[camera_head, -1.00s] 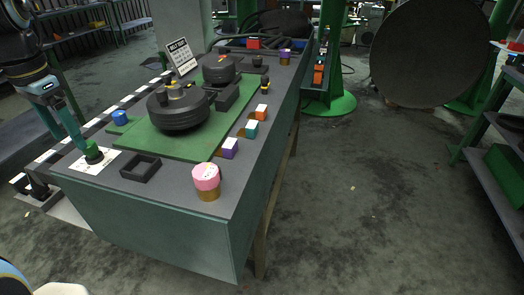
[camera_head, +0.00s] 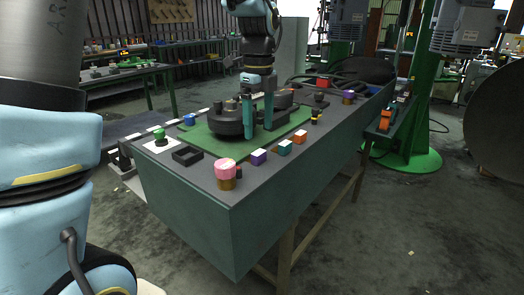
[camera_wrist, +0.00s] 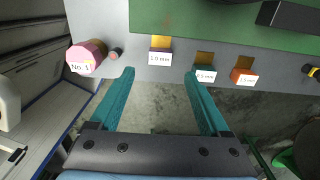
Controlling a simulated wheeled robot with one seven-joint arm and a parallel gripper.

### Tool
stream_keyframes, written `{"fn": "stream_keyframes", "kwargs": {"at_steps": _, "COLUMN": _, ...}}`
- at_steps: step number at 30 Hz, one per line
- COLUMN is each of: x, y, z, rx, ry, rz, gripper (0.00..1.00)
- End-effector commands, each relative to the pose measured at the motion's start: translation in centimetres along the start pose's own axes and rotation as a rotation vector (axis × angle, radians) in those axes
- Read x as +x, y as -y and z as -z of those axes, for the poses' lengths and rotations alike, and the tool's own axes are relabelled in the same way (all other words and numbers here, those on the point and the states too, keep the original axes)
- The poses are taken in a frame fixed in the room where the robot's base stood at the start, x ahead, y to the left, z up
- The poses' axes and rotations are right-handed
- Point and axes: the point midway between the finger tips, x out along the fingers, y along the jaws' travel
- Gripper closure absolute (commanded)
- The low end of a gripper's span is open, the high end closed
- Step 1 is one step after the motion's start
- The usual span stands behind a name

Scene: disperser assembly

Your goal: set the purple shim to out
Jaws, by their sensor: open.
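The purple shim (camera_head: 258,156) is a small block with a white face at the near right edge of the bench. In the wrist view the purple shim (camera_wrist: 160,57) carries a "1.0 mm" label and has a brass strip behind it. My gripper (camera_head: 259,125) points down, open and empty, appearing in front of the dark round disc in the head view. In the wrist view my gripper (camera_wrist: 160,72) has its fingertips on either side of the purple shim's picture position, apart from it. The head view does not clearly show the gap between shim and fingers.
The teal shim (camera_wrist: 203,73) and orange shim (camera_wrist: 243,77) sit to the right of the purple one. A pink-topped cylinder (camera_wrist: 86,57) stands to its left. A dark round disc (camera_head: 229,121) sits on the green mat (camera_head: 215,146). An empty black square tray (camera_head: 187,156) lies nearby.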

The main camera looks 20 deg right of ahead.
Motion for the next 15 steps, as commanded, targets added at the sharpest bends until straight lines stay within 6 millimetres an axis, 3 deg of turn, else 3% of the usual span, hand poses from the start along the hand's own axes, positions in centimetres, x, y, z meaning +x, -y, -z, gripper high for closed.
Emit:
{"fn": "stream_keyframes", "kwargs": {"at_steps": 9, "x": 5.7, "y": -0.1, "z": 0.0, "rx": -0.002, "ry": -0.001, "rz": -0.004, "gripper": 0.2}}
{"fn": "stream_keyframes", "kwargs": {"at_steps": 15, "x": 7.3, "y": 0.0, "z": 0.0, "rx": -0.002, "ry": 0.0, "rz": 0.0, "gripper": 0.2}}
